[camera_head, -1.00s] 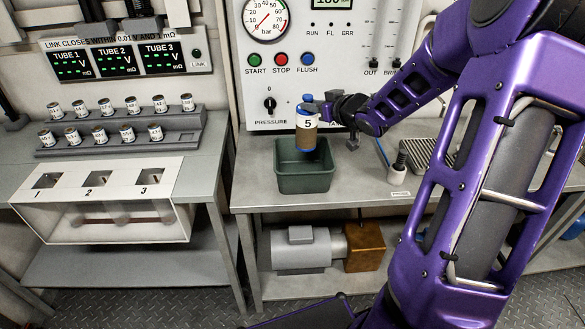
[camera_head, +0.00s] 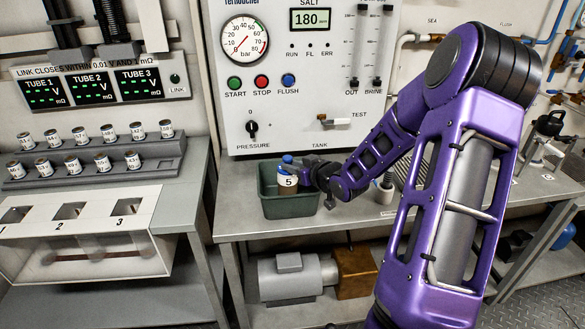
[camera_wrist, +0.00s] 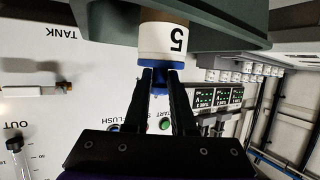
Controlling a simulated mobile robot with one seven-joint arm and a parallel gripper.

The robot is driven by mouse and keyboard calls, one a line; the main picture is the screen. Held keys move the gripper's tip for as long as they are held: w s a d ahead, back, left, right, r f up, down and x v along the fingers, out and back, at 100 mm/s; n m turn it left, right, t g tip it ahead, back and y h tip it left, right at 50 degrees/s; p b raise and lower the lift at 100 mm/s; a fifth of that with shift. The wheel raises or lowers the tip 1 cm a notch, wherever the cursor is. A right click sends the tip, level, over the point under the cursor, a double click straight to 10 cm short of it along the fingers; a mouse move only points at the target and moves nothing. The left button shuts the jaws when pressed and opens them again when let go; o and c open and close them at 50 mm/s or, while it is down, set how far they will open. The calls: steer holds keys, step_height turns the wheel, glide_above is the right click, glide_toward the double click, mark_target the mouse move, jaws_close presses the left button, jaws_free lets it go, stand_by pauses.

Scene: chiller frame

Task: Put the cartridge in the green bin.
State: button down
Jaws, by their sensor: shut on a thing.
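The cartridge (camera_head: 288,178) has a blue cap, a white band marked 5 and a brown body. It is upright, its lower part inside the green bin (camera_head: 291,208), hidden behind the bin's front wall. My gripper (camera_head: 305,172) is shut on the cartridge near its top. In the wrist view the two fingers of my gripper (camera_wrist: 160,78) close on the cartridge's blue top, and the white band of the cartridge (camera_wrist: 163,40) shows past them. The dark green bin (camera_wrist: 105,38) spreads around the cartridge there. Whether the cartridge touches the bin floor cannot be seen.
The bin stands on a grey bench (camera_head: 240,226) below a panel with a pressure gauge (camera_head: 244,43). A white-based holder (camera_head: 383,192) is right of my gripper. At left, a rack (camera_head: 150,158) holds several small cylinders above a white box with numbered openings (camera_head: 90,225).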

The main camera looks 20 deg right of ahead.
steer(key=shift+r, duration=0.1)
steer(key=c, duration=0.7)
jaws_free()
steer(key=shift+f, duration=0.2)
steer(key=shift+c, duration=0.2)
steer(key=shift+r, duration=0.1)
steer(key=shift+r, duration=0.25)
steer(key=p+v, duration=0.2)
steer(key=v, duration=1)
steer(key=shift+f, duration=0.15)
